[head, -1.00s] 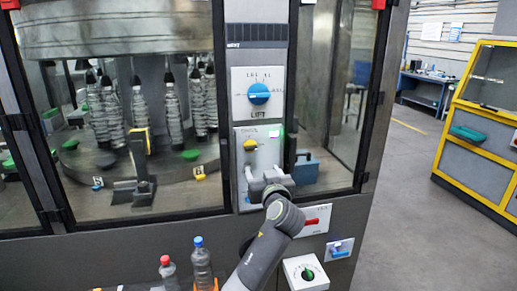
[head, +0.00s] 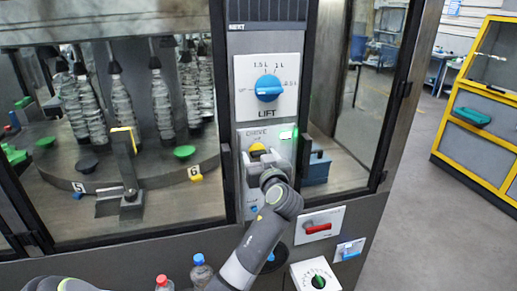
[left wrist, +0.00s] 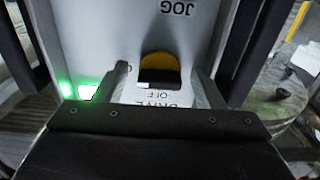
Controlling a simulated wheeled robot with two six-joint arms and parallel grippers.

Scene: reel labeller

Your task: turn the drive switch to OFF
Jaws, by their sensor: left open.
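The drive switch is a yellow knob (head: 257,149) on a light grey panel (head: 283,150) of the labeller. In the left wrist view the knob (left wrist: 159,66) shows with a dark lower face, between upside-down JOG and DRIVE OFF lettering. I cannot tell where the knob points. My left gripper (head: 264,168) is open just in front of the panel, at and below the knob. In the left wrist view its fingers (left wrist: 161,82) stand on either side of the knob; contact cannot be seen. The gripper hides the lower panel in the head view. My right gripper is not in view.
A blue LIFT knob (head: 268,88) is above on a white plate. A green lamp (head: 287,135) glows beside the yellow knob. Below right are a red handle (head: 318,229) and a green knob (head: 318,281). Window frames flank the panel. Bottles (head: 201,271) stand at the bottom.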

